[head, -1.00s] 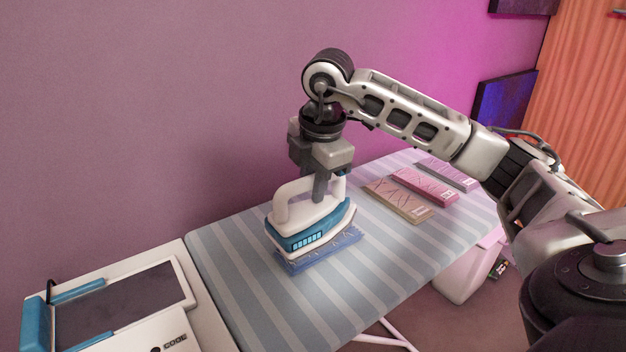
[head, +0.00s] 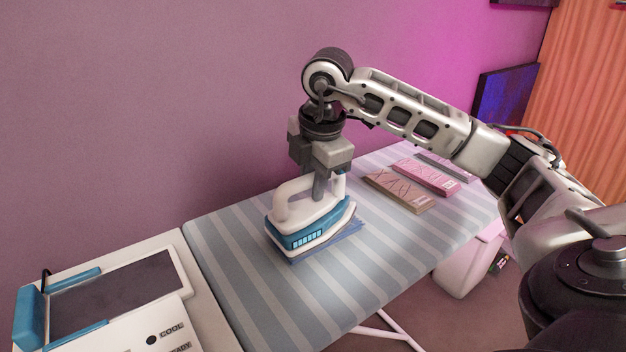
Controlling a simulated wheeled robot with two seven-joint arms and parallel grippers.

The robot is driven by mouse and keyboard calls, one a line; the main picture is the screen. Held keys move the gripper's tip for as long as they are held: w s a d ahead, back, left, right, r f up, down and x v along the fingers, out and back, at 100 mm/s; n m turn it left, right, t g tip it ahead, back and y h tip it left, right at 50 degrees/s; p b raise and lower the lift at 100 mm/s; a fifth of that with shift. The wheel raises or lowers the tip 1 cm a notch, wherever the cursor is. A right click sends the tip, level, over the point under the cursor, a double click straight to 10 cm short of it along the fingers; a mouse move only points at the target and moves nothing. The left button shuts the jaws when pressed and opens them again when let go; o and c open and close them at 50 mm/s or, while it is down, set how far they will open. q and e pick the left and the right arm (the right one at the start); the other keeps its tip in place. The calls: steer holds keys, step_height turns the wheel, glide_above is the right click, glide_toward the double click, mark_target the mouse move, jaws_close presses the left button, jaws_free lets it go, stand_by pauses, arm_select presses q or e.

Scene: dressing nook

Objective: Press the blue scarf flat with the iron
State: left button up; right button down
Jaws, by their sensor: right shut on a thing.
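The white and teal iron (head: 300,232) sits over the blue scarf (head: 346,237) on the striped ironing board (head: 262,285). Only an edge of the scarf shows, along the iron's right and front side; the rest is hidden under the iron. My right gripper (head: 322,192) is shut on the iron's handle from above. I cannot tell whether the soleplate presses fully on the scarf. My left gripper is not in view.
The iron's stand (head: 119,292) with a dark plate is at the lower left. A white bin (head: 464,264) is below the board. The wall is close behind.

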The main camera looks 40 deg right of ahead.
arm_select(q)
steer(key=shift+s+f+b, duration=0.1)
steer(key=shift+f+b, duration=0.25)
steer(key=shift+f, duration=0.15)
arm_select(e)
steer(key=shift+f, duration=0.35)
steer(key=shift+f, duration=0.25)
stand_by(1.7)
stand_by(1.0)
